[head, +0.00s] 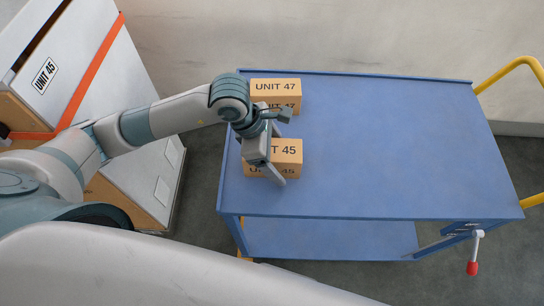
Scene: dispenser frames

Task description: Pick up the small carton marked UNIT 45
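The small carton marked UNIT 45 (290,151) is a tan box on the left part of a blue cart top (390,150). Its label is partly covered, so only part of the name shows on its top; the front face also carries a label. My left gripper (276,178) comes in from the left and is over the carton's left part, with a finger across its front face. The other finger is not clear, and I cannot tell whether the gripper touches or grips the carton. My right gripper is not in view.
A similar carton marked UNIT 47 (276,90) stands behind, close to my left wrist. A large white crate labelled UNIT 45 (45,76) with an orange strap stands at left. The cart has a yellow handle (518,64) and a red-knobbed lever (472,268). Its right side is clear.

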